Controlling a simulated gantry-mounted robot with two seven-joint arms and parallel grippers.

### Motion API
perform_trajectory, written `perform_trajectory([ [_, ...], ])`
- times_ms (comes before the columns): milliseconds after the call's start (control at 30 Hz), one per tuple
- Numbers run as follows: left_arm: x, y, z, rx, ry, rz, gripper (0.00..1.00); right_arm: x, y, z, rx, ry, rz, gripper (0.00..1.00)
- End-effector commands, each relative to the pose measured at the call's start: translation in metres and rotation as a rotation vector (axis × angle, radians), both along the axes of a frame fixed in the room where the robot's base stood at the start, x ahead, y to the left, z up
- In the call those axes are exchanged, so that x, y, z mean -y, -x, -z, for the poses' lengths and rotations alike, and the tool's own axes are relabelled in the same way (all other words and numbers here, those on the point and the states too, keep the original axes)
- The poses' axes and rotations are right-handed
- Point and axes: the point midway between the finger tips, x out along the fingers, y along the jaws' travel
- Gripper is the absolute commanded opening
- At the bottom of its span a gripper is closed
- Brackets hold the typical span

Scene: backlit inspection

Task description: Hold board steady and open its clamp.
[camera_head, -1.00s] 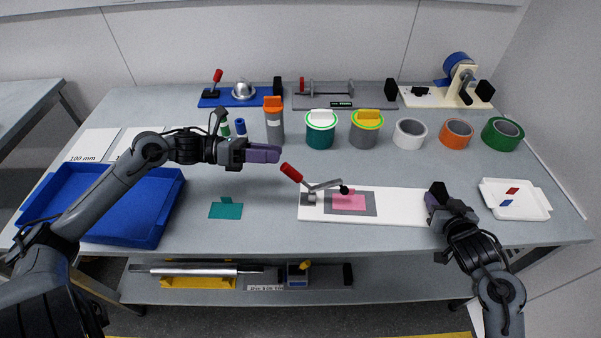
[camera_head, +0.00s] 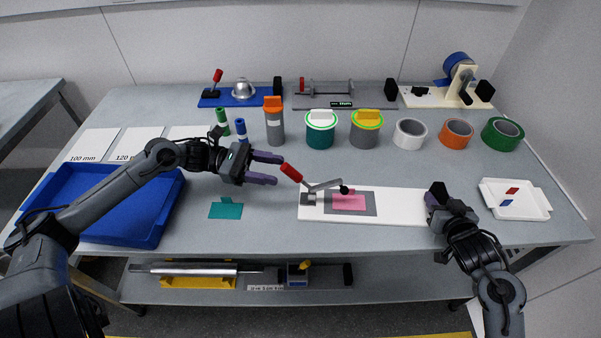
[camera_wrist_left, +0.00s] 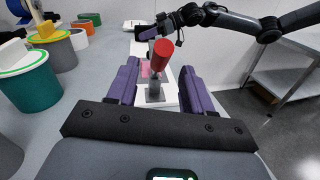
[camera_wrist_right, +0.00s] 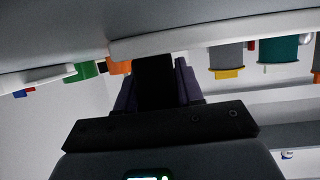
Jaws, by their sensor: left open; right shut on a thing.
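The white board (camera_head: 400,207) lies on the table, with a grey frame and a pink sheet (camera_head: 349,202) on it. Its clamp has a metal arm (camera_head: 324,186) over the sheet and a red handle (camera_head: 291,173) tilted up to the left. My left gripper (camera_head: 280,168) is open, its fingertips just left of the red handle. In the left wrist view the handle (camera_wrist_left: 161,56) shows ahead between the spread purple fingers. My right gripper (camera_head: 433,199) is shut on the black block at the board's right end; the right wrist view shows the black block (camera_wrist_right: 155,82) between its fingers.
A teal piece (camera_head: 226,210) lies left of the board and a blue tray (camera_head: 100,205) further left. A white tray (camera_head: 516,199) stands right of my right gripper. Canisters and tape rolls (camera_head: 411,134) line the back. The table front of the board is clear.

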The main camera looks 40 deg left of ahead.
Motion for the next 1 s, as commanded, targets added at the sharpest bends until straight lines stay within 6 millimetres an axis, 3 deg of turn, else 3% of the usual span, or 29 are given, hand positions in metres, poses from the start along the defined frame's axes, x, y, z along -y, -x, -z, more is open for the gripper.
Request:
perform_trajectory([
  [200,0.03,-0.02,-0.002,0.004,0.004,0.001,0.51,0.001,0.001,0.005,-0.007,0.006,0.0,0.0],
  [500,0.058,-0.037,-0.001,0.002,0.003,0.0,0.51,0.001,0.001,0.005,-0.007,0.006,0.0,0.0],
  [1000,0.065,-0.042,0.0,-0.001,0.001,0.0,0.51,0.001,0.001,0.005,-0.007,0.006,0.001,0.0],
])
